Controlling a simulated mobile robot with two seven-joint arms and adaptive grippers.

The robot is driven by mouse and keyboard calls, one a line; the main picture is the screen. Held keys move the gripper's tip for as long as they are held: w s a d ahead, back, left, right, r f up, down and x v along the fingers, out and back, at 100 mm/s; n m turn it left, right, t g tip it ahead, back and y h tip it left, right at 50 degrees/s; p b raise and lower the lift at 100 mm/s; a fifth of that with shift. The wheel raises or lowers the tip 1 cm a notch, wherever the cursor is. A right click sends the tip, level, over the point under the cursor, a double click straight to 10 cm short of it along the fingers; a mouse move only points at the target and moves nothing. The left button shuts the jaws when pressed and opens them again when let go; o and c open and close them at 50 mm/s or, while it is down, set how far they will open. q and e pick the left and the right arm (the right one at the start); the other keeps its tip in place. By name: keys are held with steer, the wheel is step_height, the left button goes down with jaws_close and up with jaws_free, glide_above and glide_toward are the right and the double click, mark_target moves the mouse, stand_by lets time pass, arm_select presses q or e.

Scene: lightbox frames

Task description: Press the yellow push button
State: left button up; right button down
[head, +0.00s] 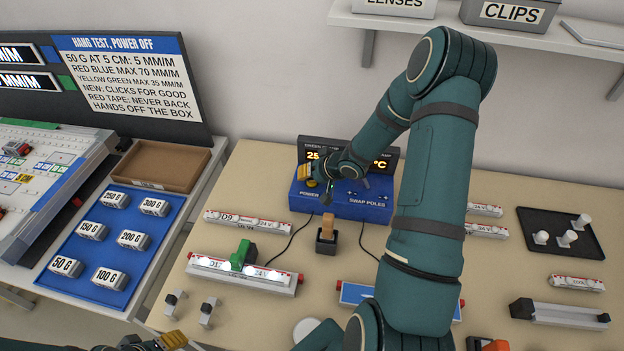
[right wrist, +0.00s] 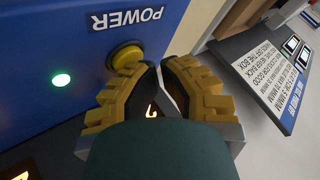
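In the head view only a little of the button (head: 312,183) shows below my right fingertips. My right gripper (head: 305,171) is over the left part of the box. In the right wrist view its yellow-padded fingers (right wrist: 160,68) come together at the tips, with nothing seen between them. The tips are right beside the button and overlap its edge in the picture; I cannot tell whether they touch it. My left gripper (head: 165,342) is at the bottom edge, partly cut off.
A green light (right wrist: 61,79) glows on the box. A lit display (head: 318,152) stands behind it, partly hidden by my right arm. A small black holder (head: 326,246) stands in front. A blue tray (head: 75,262) of weights is left; a black tray (head: 540,250) is right.

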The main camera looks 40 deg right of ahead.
mark_target(308, 182)
steer(key=shift+r+p, duration=0.35)
steer(key=shift+p, duration=0.15)
step_height(308, 182, up, 4)
steer(key=p, duration=0.3)
steer(key=shift+f, duration=0.2)
steer(key=shift+r, duration=1.2)
